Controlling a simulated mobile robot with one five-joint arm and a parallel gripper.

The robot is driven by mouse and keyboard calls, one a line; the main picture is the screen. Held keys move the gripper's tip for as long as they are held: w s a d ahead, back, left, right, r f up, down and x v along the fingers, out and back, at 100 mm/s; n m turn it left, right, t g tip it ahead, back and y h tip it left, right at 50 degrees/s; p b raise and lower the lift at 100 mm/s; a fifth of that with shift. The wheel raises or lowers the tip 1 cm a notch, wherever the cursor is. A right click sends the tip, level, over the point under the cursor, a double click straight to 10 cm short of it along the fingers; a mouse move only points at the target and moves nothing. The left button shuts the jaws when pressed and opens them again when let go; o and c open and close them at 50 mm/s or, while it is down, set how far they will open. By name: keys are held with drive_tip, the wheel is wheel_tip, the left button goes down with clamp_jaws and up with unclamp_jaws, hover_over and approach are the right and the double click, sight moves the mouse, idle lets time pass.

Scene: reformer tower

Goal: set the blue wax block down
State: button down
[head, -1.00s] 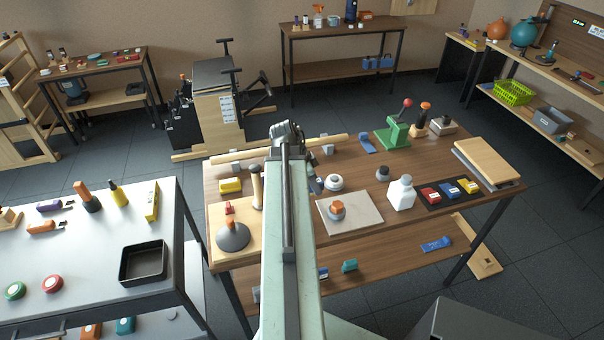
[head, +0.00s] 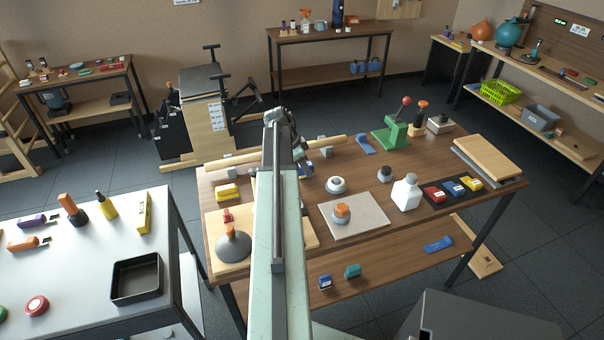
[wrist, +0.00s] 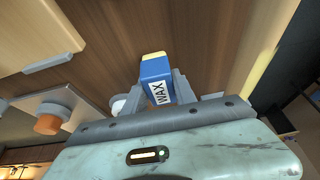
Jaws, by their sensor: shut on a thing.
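The blue wax block (wrist: 156,72), with a yellow end and a white WAX label, is between the two fingers of my gripper (wrist: 160,88) in the wrist view. The brown wooden surface of the workbench lies beyond it; I cannot tell whether the block touches it. In the head view, my gripper (head: 302,166) is over the left half of the wooden workbench (head: 395,222), mostly hidden by my arm. The held block cannot be made out clearly there.
An orange-topped tool (head: 341,214) on a pale slab (head: 364,228), a white ring-like piece (head: 336,185) and a white bottle (head: 406,195) stand right of my arm. A yellow block (head: 228,192) and a grey cone-shaped tool (head: 234,246) stand left. Some bare wood lies between them.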

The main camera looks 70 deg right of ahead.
drive_tip(key=shift+w+a+f, duration=0.15)
drive_tip(key=shift+w+f, duration=0.05)
drive_tip(key=shift+w, duration=0.05)
drive_tip(key=shift+f, duration=0.2)
drive_tip(key=c, duration=1)
unclamp_jaws()
drive_tip(key=shift+r, duration=0.1)
drive_tip(key=shift+r+p, duration=0.45)
drive_tip(key=shift+p, duration=0.15)
drive_tip(key=p+v, duration=1)
drive_tip(key=v, duration=0.1)
drive_tip(key=shift+w+a+r, duration=0.1)
drive_tip(key=shift+a+r, duration=0.05)
drive_tip(key=shift+r, duration=0.05)
